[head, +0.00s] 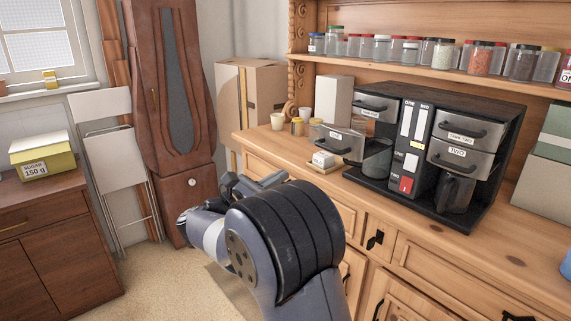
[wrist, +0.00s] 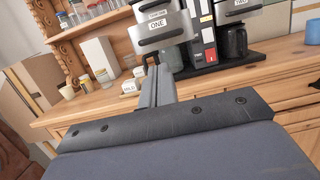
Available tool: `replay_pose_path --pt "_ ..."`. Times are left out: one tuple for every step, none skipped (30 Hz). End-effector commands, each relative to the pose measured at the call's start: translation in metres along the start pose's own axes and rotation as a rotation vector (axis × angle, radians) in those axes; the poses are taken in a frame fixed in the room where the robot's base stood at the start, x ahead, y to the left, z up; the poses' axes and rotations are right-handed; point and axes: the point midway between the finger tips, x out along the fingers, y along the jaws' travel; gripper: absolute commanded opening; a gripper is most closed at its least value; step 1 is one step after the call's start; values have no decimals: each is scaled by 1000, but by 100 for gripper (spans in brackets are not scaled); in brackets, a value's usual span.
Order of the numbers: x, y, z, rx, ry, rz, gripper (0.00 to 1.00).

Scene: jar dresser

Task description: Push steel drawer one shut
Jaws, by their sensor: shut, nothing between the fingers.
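Steel drawer one (head: 346,150) is the lower left drawer of the black machine on the dresser. It stands pulled out, beyond the closed drawer above it. In the wrist view its steel front with the label ONE (wrist: 160,36) is at the top middle. My gripper (head: 262,181) is shut and empty, left of the machine and in front of the dresser in the head view. In the wrist view my gripper (wrist: 160,72) points up toward the drawer's front and appears below it. I cannot tell whether it touches. My arm hides part of the dresser.
The machine's right drawer, labelled TWO (head: 470,160), is closed. A glass pot (head: 457,192) stands below it. Floor shows at the left.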

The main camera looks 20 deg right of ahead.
Motion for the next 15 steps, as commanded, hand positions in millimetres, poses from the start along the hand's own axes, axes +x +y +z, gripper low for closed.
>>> replay_pose_path --pt "7 0 2 0 0 -2 0" --pt "12 -1 2 -1 1 -2 0" --pt "19 -1 2 -1 0 -2 0" --pt "25 -1 2 -1 0 -2 0" --pt "32 -1 2 -2 1 -2 0" --pt "40 -1 2 -2 1 -3 0" --pt "47 -1 2 -2 2 -2 0" --pt "54 0 2 -1 1 -2 0" --pt "63 0 3 -1 1 -2 0" --pt "69 0 3 -1 1 -1 0" --pt "76 -1 3 -1 1 -2 0" --pt "83 0 2 -1 2 -1 0" --pt "90 -1 2 -1 1 -1 0" --pt "95 0 2 -1 1 0 0" --pt "102 0 3 -1 1 0 0"
